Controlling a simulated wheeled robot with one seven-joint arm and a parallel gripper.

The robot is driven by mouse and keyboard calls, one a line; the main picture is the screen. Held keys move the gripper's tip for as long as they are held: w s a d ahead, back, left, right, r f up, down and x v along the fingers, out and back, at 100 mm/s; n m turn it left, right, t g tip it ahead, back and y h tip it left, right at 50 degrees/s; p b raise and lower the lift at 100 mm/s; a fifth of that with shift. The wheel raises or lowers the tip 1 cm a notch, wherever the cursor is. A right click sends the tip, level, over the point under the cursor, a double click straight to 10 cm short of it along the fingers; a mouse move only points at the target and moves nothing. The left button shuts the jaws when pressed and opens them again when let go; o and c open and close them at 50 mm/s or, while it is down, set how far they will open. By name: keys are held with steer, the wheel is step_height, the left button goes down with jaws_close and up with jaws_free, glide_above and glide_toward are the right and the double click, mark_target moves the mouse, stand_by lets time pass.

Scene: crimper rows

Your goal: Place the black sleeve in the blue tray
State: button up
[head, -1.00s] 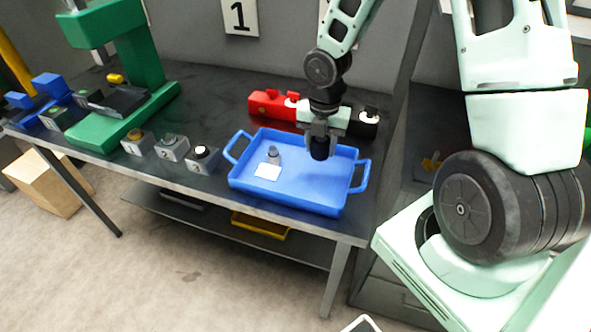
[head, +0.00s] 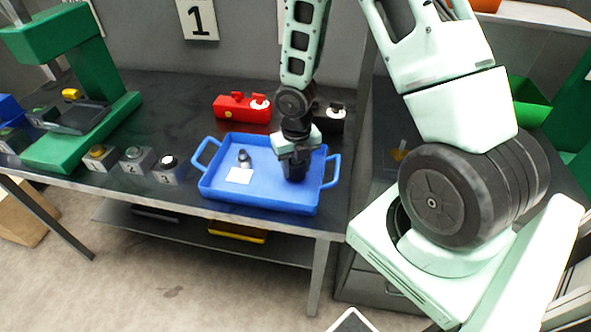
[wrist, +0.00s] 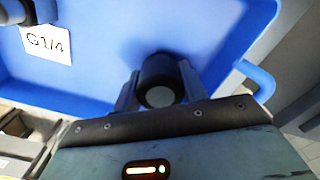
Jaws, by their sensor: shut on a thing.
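The blue tray (head: 215,192) stands on the dark bench with a handle at each end. My gripper (head: 294,172) is over the right part of the tray, pointing down. It is shut on the black sleeve (wrist: 161,82), a dark cylinder with a pale round end, held between the two fingers in the wrist view. In the head view the sleeve (head: 295,175) shows just under the fingers, low inside the tray's outline. I cannot tell whether it touches the tray floor. A white card (head: 239,175) reading G1/4 in the wrist view (wrist: 46,44) lies in the tray.
A small dark grey fitting (head: 244,160) stands in the tray by the card. A red block (head: 242,108) and a black block (head: 330,117) stand behind the tray. Several numbered grey blocks (head: 134,160) and a green press (head: 110,75) are to the left.

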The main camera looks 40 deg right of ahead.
steer(key=shift+f, duration=0.65)
steer(key=shift+f, duration=0.2)
steer(key=o, duration=1)
steer(key=shift+c, duration=0.2)
steer(key=shift+r, duration=0.2)
